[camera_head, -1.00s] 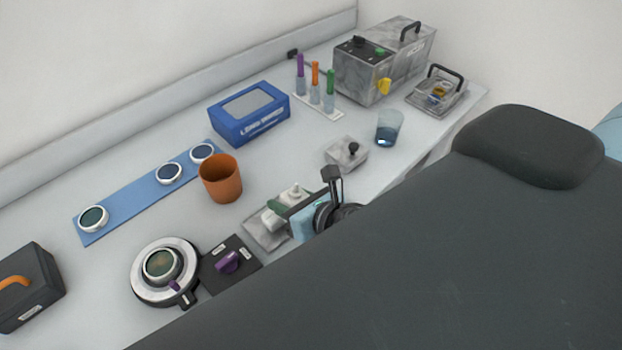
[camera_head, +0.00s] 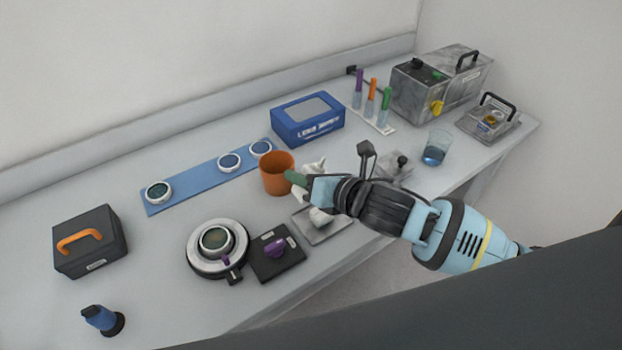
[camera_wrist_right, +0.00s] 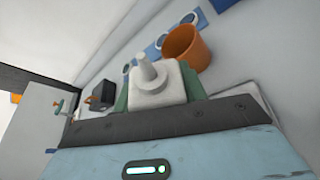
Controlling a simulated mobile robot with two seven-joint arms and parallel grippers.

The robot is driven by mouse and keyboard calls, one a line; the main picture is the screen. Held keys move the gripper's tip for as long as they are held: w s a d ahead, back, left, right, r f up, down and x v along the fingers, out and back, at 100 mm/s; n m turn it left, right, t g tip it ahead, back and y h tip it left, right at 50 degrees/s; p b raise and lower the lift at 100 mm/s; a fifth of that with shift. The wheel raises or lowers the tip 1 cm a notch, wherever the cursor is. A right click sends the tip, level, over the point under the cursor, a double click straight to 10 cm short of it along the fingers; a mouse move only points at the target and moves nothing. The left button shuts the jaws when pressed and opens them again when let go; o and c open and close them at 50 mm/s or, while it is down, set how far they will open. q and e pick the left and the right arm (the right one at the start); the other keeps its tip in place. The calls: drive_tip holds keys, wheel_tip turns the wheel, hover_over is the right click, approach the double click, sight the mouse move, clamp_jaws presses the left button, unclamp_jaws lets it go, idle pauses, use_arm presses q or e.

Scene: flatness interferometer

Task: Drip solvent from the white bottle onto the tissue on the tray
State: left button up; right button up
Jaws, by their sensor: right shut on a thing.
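The white bottle (camera_head: 310,170) is in my right gripper (camera_head: 304,181), lifted above the tray (camera_head: 334,231). In the right wrist view the bottle (camera_wrist_right: 158,86) shows its stepped nozzle, between the green finger pads. A crumpled white tissue (camera_head: 320,216) lies on the grey metal tray, just below the gripper. The gripper hides part of the bottle in the head view. I see no drop leaving the nozzle. My left gripper is not in view.
An orange cup (camera_head: 277,177) stands close behind the bottle. A black plate with a purple knob (camera_head: 276,250) and a round stand (camera_head: 207,265) are left of the tray. A small grey block (camera_head: 396,168) and a glass beaker (camera_head: 435,150) stand to the right.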

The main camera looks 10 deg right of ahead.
drive_tip(key=shift+s+a+f+m+y, duration=0.15)
drive_tip(key=shift+a+f+m+y, duration=0.2)
drive_tip(key=shift+f+m, duration=0.3)
drive_tip(key=shift+s+a+f+m+y, duration=0.1)
drive_tip(key=shift+a+f+m+y, duration=0.15)
drive_tip(key=shift+f+m+y, duration=0.3)
drive_tip(key=f+m+b, duration=0.1)
drive_tip(key=a+f+m+y+b, duration=0.1)
drive_tip(key=m, duration=0.1)
drive_tip(key=f+m+y+b, duration=0.1)
drive_tip(key=m, duration=0.1)
drive_tip(key=shift+s+a+f+t+b, duration=0.2)
drive_tip(key=shift+s+a+t+b, duration=0.05)
drive_tip(key=shift+t+b, duration=0.1)
drive_tip(key=shift+m+y+b, duration=0.35)
drive_tip(key=shift+m+y, duration=0.05)
drive_tip(key=shift+m, duration=0.4)
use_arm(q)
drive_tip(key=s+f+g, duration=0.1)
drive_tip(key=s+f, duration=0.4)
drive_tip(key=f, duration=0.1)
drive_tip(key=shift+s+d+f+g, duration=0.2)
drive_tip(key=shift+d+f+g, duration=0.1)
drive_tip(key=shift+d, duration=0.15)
use_arm(e)
drive_tip(key=shift+a+m+t, duration=0.15)
drive_tip(key=shift+m+t, duration=0.2)
drive_tip(key=shift+m, duration=0.15)
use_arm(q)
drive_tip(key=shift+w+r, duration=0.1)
